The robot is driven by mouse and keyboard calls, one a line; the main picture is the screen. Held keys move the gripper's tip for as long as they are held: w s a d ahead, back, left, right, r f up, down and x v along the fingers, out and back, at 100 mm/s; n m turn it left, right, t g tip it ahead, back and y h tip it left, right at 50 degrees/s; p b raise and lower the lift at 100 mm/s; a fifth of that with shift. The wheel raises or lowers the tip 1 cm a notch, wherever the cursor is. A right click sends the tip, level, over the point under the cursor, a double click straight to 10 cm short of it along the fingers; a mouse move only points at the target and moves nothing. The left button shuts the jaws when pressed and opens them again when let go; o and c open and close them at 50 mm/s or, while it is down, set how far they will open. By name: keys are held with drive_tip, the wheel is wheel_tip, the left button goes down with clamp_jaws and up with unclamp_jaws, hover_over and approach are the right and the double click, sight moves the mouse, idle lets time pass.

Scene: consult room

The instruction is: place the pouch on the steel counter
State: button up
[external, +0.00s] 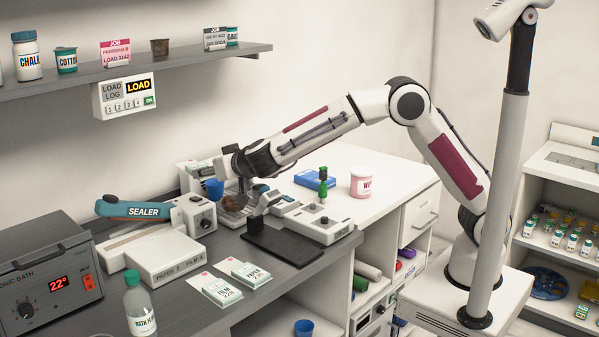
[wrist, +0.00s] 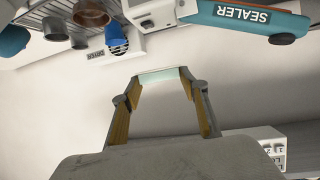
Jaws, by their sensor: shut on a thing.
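My gripper (wrist: 165,84) is shut on a thin pale pouch (wrist: 163,76), which spans the two fingertips in the wrist view. Only a narrow strip of the pouch shows there. In the external view my gripper (external: 229,162) reaches left toward the wall, above the back of the counter, and the held pouch is hard to make out. The grey steel counter (external: 225,318) runs along the wall below the shelf, with a bare stretch at its front.
A sealer (external: 140,209), a sonic bath (external: 45,280), a bottle (external: 139,305) and flat packs (external: 222,290) stand on the grey counter. A blue cup (external: 214,189) and brown cups stand near my gripper. A white counter (external: 400,178) adjoins at right. A shelf (external: 150,68) hangs above.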

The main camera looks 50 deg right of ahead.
drive_tip(key=s+a+f+n+y, duration=0.1)
drive_tip(key=s+a+f, duration=0.4)
drive_tip(key=s+a, duration=0.7)
drive_tip(key=s+a+f+y, duration=0.1)
drive_tip(key=s+a+f, duration=0.4)
drive_tip(key=s+a, duration=0.7)
drive_tip(key=shift+f+n, duration=0.35)
drive_tip(key=shift+n, duration=0.05)
hover_over(202, 319)
drive_tip(key=shift+f, duration=3.15)
drive_tip(key=shift+f, duration=1.85)
drive_tip(key=shift+f, duration=0.15)
